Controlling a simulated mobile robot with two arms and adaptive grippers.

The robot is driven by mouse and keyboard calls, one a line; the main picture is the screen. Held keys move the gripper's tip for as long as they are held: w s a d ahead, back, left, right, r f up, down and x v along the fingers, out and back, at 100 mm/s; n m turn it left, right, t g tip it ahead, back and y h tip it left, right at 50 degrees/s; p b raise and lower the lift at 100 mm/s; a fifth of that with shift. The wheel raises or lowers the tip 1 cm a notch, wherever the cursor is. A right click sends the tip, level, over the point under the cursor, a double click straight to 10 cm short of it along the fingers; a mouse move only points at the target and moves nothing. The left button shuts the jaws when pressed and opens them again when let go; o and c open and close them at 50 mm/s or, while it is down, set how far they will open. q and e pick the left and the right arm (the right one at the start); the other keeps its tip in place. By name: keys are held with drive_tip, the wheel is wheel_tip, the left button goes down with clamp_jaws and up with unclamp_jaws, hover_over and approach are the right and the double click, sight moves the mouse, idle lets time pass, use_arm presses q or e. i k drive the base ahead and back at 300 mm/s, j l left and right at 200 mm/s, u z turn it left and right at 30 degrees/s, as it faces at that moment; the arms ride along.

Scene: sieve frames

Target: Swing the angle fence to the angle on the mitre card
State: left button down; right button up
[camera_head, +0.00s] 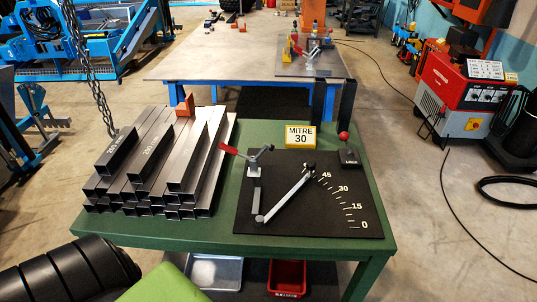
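The mitre card (300,135) is a yellow-framed sign on the green bench and reads "MITRE 30". The angle fence (285,198) is a silver bar on a black plate (348,222), pivoted at its lower left end. Its free end lies above the 45 mark, near the topmost label, which is partly hidden. The scale (343,189) shows 0, 15, 30 and 45 upward along an arc. A lever with a red knob (343,135) stands on a black block at the plate's upper right.
A red-handled clamp (252,158) stands on the plate's left side. Stacked steel tubes (155,165) fill the bench's left half, with a chain above them. A grey tray (215,271) and a red bin (287,277) sit below. A red machine (465,95) stands at right.

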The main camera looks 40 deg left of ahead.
sight(310, 166)
drive_tip(key=u, duration=1)
